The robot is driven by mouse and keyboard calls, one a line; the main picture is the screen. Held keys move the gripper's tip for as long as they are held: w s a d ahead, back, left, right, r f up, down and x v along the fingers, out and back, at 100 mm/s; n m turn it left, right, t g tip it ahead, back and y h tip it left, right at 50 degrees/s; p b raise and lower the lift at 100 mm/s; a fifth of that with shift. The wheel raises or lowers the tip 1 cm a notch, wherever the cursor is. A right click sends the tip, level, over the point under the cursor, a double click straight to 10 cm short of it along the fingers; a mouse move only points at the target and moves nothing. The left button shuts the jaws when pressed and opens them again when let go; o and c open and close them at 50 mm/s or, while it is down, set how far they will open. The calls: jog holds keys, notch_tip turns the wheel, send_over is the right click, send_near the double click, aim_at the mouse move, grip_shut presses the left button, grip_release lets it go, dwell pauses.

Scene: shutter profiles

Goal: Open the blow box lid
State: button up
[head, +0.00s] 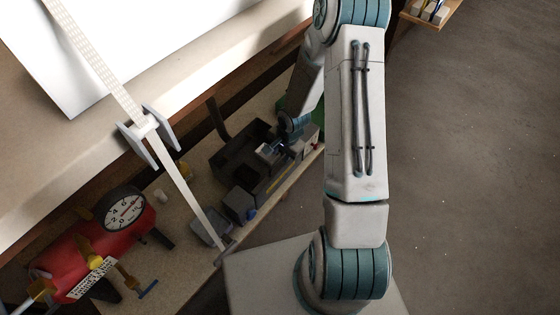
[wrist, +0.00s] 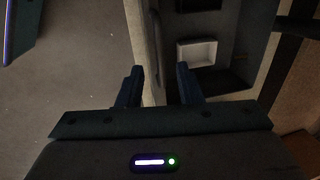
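A dark grey box (head: 228,160) with an open-looking hollow and raised walls stands on the bench. I take it for the blow box, but cannot tell which part is its lid. My gripper (head: 277,149) is over the box's right part in the head view, small and partly hidden by my arm. In the wrist view my gripper (wrist: 159,86) has its two dark fingers apart, with a pale upright strip (wrist: 152,40) showing between them. I cannot tell whether the fingers touch it. Right of it is a dark compartment with a small white tray (wrist: 197,53).
A red air tank (head: 75,258) with a round gauge (head: 125,209) stands at the lower left. A pale slatted profile (head: 185,195) crosses the bench diagonally through a grey guide (head: 143,131). Small grey blocks (head: 238,205) lie near the box. Open floor (head: 470,160) is at right.

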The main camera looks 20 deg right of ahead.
aim_at(279, 160)
jog(key=shift+w+a+f+b, duration=0.15)
jog(key=shift+f+b, duration=0.1)
jog(key=shift+f, duration=0.65)
jog(key=shift+w+a+f+b, duration=0.15)
jog(key=shift+f+b, duration=0.1)
jog(key=shift+f, duration=0.65)
jog(key=shift+d, duration=0.1)
grip_shut()
